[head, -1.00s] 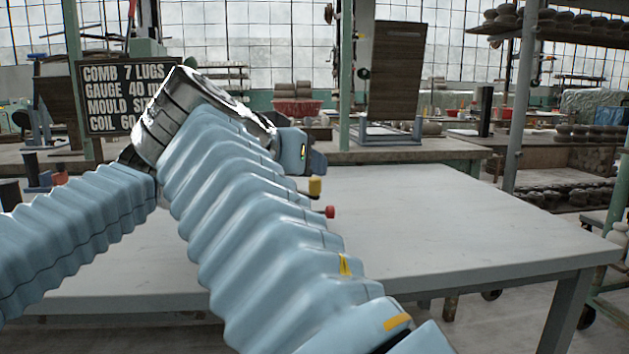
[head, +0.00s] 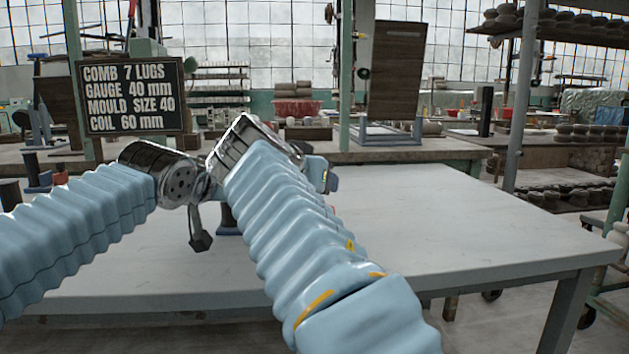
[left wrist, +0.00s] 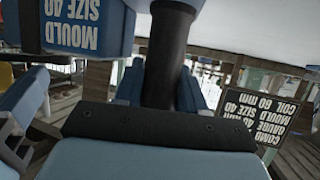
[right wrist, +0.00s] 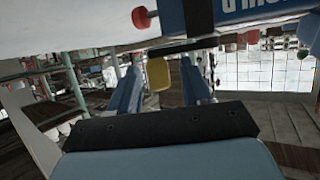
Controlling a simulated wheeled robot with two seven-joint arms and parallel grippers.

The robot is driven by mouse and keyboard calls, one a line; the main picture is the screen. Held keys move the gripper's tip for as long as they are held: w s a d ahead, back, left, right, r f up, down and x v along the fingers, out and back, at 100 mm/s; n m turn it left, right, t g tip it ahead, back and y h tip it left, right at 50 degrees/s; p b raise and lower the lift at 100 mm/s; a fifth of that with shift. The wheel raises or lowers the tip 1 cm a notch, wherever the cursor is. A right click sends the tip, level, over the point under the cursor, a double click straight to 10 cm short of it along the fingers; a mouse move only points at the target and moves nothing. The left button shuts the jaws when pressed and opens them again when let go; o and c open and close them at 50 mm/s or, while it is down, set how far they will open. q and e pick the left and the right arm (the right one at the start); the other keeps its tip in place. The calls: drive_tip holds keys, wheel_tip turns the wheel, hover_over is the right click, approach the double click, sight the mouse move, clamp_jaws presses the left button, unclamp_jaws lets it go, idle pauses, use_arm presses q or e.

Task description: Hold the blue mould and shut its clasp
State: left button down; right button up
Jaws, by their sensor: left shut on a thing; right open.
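The blue mould (left wrist: 70,25) shows its size label in the left wrist view; its lettered side also shows in the right wrist view (right wrist: 262,10). In the head view my right arm hides most of it. My left gripper (left wrist: 160,90) is shut on a dark upright cylinder, seemingly the mould's handle (left wrist: 167,50). My right gripper (right wrist: 162,90) is open. A yellow tab (right wrist: 158,73), apparently on the clasp, appears between its fingers, with gaps on both sides. A red knob (right wrist: 142,17) sits above it in that view. Whether the clasp is engaged I cannot tell.
The pale worktable (head: 430,225) is clear on its right side. A dark sign (head: 130,97) with white lettering stands at the back left. A bench behind carries a red basin (head: 297,107) and a leaning board (head: 396,68).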

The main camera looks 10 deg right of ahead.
use_arm(q)
drive_tip(key=shift+f, duration=0.3)
use_arm(e)
clamp_jaws()
